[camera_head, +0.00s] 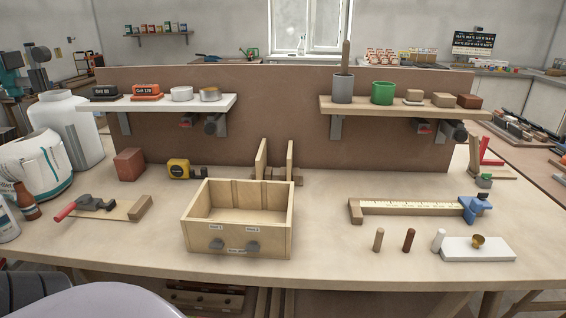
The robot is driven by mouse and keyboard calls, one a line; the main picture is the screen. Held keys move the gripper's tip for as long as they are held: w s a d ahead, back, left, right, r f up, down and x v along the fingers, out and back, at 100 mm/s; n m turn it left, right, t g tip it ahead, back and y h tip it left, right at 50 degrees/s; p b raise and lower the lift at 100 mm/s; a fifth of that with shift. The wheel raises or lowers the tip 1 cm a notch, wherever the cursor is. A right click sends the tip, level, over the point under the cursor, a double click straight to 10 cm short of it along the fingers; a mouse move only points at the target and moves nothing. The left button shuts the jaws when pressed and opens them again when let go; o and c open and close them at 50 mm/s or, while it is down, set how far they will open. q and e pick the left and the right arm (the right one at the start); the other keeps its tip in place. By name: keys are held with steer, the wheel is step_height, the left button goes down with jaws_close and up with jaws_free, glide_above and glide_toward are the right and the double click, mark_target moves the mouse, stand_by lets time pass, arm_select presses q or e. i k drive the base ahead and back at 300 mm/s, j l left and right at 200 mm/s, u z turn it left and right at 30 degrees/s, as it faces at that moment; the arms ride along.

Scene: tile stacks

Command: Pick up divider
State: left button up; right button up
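Two thin upright wooden panels stand behind the open wooden box on the bench, and either may be the divider: a left panel (261,157) and a right panel (290,160). They stand side by side, apart, seemingly in a low wooden holder (298,180); their lower parts are partly hidden by the box. The wooden box (210,232) is empty, with small labels and two dark knobs on its front. Neither of my grippers is in view.
A yellow tape measure (186,169) and a reddish block (129,164) lie left of the panels. A ruler jig (405,208), pegs and a white block (478,249) are at right. Two shelves overhang the back.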

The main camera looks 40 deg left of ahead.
mark_target(261, 158)
steer(key=i+l+u, duration=0.1)
steer(key=i+l, duration=0.3)
steer(key=l+u, duration=0.1)
steer(key=u, duration=1.65)
